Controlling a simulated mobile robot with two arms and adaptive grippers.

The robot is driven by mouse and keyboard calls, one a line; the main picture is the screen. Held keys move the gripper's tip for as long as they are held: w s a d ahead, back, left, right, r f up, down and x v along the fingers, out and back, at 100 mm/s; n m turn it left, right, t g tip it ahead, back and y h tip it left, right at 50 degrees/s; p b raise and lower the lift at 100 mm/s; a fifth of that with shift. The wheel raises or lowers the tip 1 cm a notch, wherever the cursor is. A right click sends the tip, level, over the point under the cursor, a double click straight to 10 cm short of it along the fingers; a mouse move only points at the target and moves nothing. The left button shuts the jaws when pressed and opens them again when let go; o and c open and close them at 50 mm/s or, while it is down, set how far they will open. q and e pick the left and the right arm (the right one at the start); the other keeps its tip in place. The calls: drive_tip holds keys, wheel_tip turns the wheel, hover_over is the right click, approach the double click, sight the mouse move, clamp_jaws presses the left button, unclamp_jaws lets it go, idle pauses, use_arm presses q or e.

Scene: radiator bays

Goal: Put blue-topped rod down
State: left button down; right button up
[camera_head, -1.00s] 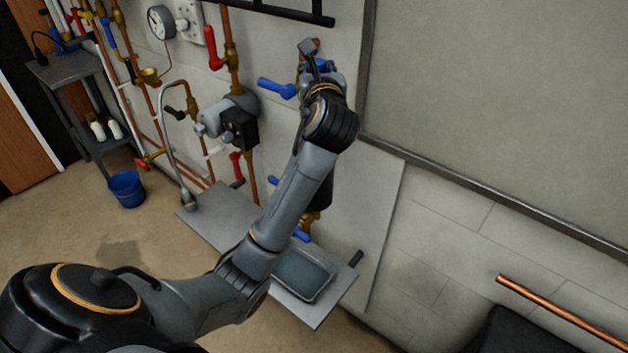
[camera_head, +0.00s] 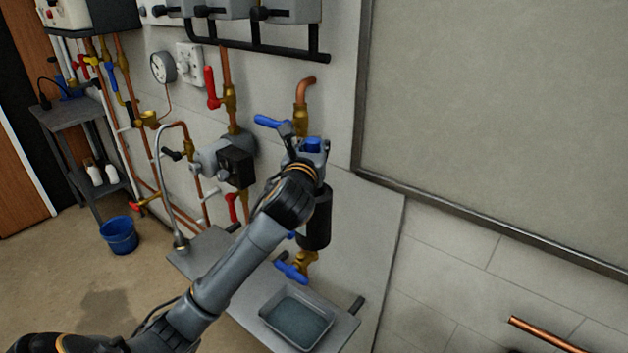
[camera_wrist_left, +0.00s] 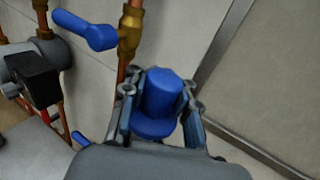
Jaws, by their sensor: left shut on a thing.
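My left gripper (camera_head: 309,152) is shut on the blue top of the blue-topped rod (camera_head: 313,146), in front of the wall pipes. In the left wrist view, the rod's stepped blue top (camera_wrist_left: 158,100) sits between the two fingers of the left gripper (camera_wrist_left: 160,118). The rod below the top is hidden, so I cannot tell whether it is inside anything. A black cylinder (camera_head: 318,222) shows just below the gripper, partly covered by my arm. My right gripper is not in view.
A blue-lever valve (camera_head: 270,121) is close left of the gripper; its lever also shows in the left wrist view (camera_wrist_left: 85,30). A lower blue valve (camera_head: 292,270) is under the cylinder. A grey tray (camera_head: 297,318) lies on the shelf (camera_head: 240,305). A blue bucket (camera_head: 119,235) stands on the floor.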

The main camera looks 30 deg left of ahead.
use_arm(q)
wheel_tip(320, 180, down, 8)
drive_tip(key=shift+r, duration=0.15)
idle(0.4)
drive_tip(key=c, duration=1)
unclamp_jaws()
drive_tip(key=b+v, duration=0.1)
drive_tip(key=v, duration=1.1)
drive_tip(key=shift+s+b, duration=0.1)
drive_tip(key=shift+b, duration=0.2)
